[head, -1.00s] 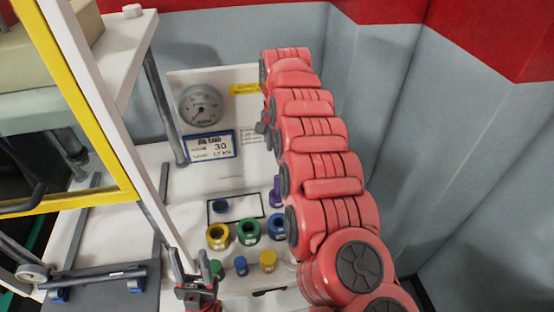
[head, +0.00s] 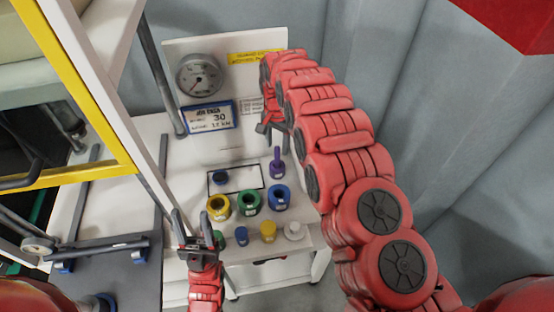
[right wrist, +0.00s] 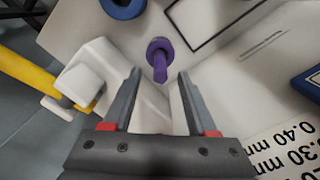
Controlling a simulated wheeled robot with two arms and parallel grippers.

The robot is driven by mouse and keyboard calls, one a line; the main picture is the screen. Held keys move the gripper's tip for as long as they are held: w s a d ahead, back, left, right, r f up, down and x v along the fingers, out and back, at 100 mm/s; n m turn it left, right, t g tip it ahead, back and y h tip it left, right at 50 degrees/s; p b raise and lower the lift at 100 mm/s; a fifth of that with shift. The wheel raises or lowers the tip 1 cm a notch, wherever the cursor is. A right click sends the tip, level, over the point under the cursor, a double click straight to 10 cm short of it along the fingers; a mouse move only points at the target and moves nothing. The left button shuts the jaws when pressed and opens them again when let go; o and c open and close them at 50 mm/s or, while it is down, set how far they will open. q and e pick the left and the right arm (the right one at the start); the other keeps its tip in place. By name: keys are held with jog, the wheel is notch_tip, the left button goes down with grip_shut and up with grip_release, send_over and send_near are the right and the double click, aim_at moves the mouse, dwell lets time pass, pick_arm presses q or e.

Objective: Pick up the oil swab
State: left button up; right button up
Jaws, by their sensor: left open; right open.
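The oil swab seems to be the purple upright piece with a thin stem (head: 277,163) on the white bench, right of the black-outlined rectangle. It also shows in the right wrist view (right wrist: 160,55), just beyond the fingertips and between their lines. My right gripper (head: 268,130) is behind and above it in the head view. In the right wrist view the right gripper (right wrist: 160,80) is open and empty, apart from the swab. My left gripper (head: 193,228) is open and empty at the bench's front, left of the small coloured pieces.
Yellow (head: 218,207), green (head: 249,201) and blue (head: 279,197) rings stand in front of the swab, with smaller pieces before them. A panel with a gauge (head: 199,75) stands behind. A yellow-and-white frame (head: 75,95) is at left.

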aim_at(277, 154)
jog(key=shift+f+p, duration=0.25)
jog(key=shift+p, duration=0.2)
notch_tip(277, 154, down, 4)
jog(key=shift+w+r+p, duration=0.1)
jog(key=shift+p, duration=0.8)
jog(key=shift+f, duration=0.5)
grip_shut()
